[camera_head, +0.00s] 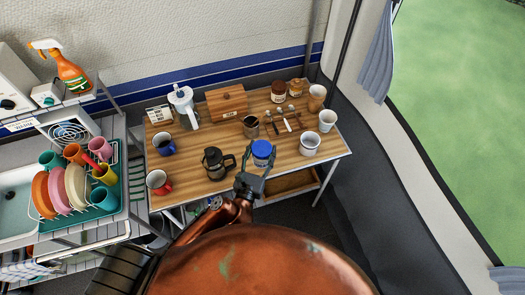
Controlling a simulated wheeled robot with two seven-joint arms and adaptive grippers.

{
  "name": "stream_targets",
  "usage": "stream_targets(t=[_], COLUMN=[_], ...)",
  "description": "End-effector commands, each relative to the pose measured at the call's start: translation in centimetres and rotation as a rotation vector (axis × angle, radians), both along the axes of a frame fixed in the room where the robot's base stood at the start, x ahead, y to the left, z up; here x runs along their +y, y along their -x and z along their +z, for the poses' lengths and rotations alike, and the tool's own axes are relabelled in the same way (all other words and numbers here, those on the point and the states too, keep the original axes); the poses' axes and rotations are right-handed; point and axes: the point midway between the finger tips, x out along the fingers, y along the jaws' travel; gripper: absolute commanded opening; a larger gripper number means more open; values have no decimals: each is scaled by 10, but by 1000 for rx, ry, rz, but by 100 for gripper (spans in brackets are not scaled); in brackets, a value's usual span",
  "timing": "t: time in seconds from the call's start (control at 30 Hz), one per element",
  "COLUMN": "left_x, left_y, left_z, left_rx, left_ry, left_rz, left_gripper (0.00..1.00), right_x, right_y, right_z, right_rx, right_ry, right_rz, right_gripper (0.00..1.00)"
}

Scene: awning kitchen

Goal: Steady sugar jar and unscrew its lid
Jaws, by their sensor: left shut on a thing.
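The sugar jar (261,161) is a small pale jar with a round blue lid (262,148). It stands upright near the front edge of the wooden table (205,178). The lid sits on top of the jar. My left gripper (259,157) reaches in from the front edge, with one finger on each side of the jar. It is shut on the jar below the lid. The jar's lower front is partly hidden by the gripper. My right gripper is not in view.
A black French press (213,164) stands just left of the jar, and a white cup (309,145) to its right. A metal canister (250,127) is close behind. Mugs, a kettle (183,105), a wooden box (226,103) and jars stand farther off. A dish rack (110,215) is at left.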

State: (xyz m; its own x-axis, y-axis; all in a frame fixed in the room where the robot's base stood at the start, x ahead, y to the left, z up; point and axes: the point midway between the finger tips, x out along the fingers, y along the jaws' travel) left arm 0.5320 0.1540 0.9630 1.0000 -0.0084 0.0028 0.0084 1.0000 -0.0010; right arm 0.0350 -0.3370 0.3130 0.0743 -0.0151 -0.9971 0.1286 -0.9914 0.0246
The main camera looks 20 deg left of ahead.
Motion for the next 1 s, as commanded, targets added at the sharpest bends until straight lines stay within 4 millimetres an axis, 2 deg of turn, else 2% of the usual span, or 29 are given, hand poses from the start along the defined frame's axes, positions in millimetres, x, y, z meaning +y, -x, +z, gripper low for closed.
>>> stream_targets(t=[0.07, 0.13, 0.3, 0.57, 0.8, 1.0], left_x=[5, 7, 12, 15, 16, 16], left_y=[-19, -28, -47, -57, -60, -61], left_z=[-10, -27, -49, -61, -96, -94], left_rx=[-3, 1, -2, -2, 0, -3], left_ry=[-3, 0, -1, 0, 0, 0], left_rz=[0, 0, -1, -2, -1, -1], left_gripper=[0, 0, 0, 0, 0, 0], right_x=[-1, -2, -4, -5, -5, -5], right_y=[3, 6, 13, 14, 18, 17], right_z=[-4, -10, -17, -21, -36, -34], right_rx=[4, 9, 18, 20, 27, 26], right_ry=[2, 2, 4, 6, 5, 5], right_rz=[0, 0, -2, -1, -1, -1], right_gripper=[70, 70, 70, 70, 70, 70])
